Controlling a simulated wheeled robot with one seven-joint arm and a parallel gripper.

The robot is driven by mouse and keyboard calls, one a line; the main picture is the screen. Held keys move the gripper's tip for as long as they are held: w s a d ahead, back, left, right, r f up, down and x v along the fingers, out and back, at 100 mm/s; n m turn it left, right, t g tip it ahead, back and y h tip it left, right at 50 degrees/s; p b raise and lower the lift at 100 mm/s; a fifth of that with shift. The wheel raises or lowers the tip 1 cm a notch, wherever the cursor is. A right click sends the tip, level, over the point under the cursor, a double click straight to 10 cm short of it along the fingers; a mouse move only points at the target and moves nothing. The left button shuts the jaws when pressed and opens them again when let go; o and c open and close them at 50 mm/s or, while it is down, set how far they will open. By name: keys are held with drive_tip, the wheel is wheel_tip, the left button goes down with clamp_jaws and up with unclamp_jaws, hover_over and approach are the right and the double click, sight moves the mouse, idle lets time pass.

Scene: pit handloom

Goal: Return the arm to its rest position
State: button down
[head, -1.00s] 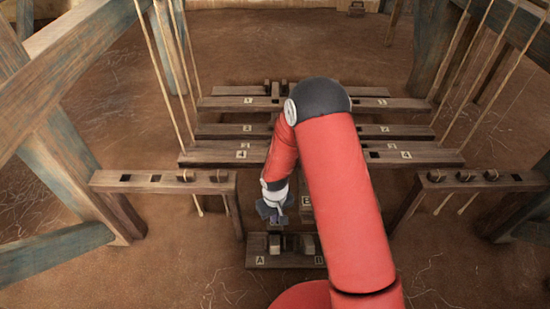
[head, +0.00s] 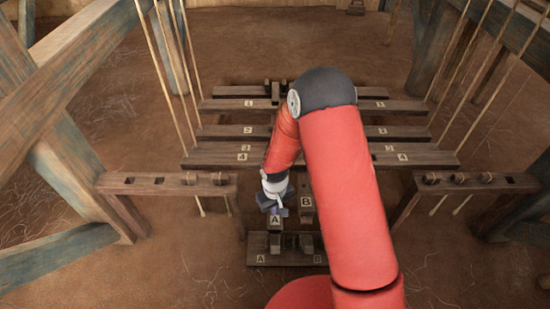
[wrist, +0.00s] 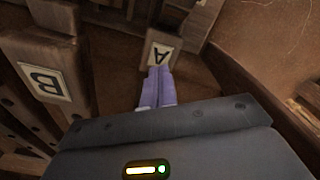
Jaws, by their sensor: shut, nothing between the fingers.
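My gripper (head: 279,210) hangs at the end of my red arm, low in the middle of the loom. In the wrist view its two lilac fingers (wrist: 160,72) lie together, with nothing seen between them. The treadle marked A (head: 275,221) shows just below the fingers in the head view. In the wrist view its A label (wrist: 162,54) is right by the fingertips; I cannot tell whether they touch. The treadle marked B (head: 306,203) stands just right of it, and its label (wrist: 42,80) is at the left in the wrist view.
A notched wooden block (head: 257,258) lies in front of the treadles. Numbered bars (head: 225,132) cross behind. Pegged side rails (head: 152,184) and (head: 460,180), ropes and thick posts flank the arm. Bare earth lies around.

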drive_tip(key=shift+r, duration=0.1)
drive_tip(key=s+d+r+m+t+p, duration=0.1)
drive_tip(key=d+r+p, duration=0.15)
drive_tip(key=r, duration=0.75)
drive_tip(key=s+d+r+m+t+p, duration=0.1)
drive_tip(key=d+r, duration=0.2)
drive_tip(key=r, duration=0.8)
drive_tip(key=s+d+r+m+t+p, duration=0.1)
drive_tip(key=d+r+p, duration=0.15)
drive_tip(key=r, duration=0.75)
drive_tip(key=s+d+r+m+t+p, duration=0.1)
drive_tip(key=s+d+r+p, duration=0.1)
drive_tip(key=s+r, duration=0.6)
drive_tip(key=s+d+r+m+t+p, duration=0.1)
drive_tip(key=s+d+r+p, duration=0.1)
drive_tip(key=s+r, duration=0.7)
drive_tip(key=shift+d+r+m+t, duration=0.3)
drive_tip(key=shift+d+r, duration=0.1)
drive_tip(key=shift+d, duration=0.5)
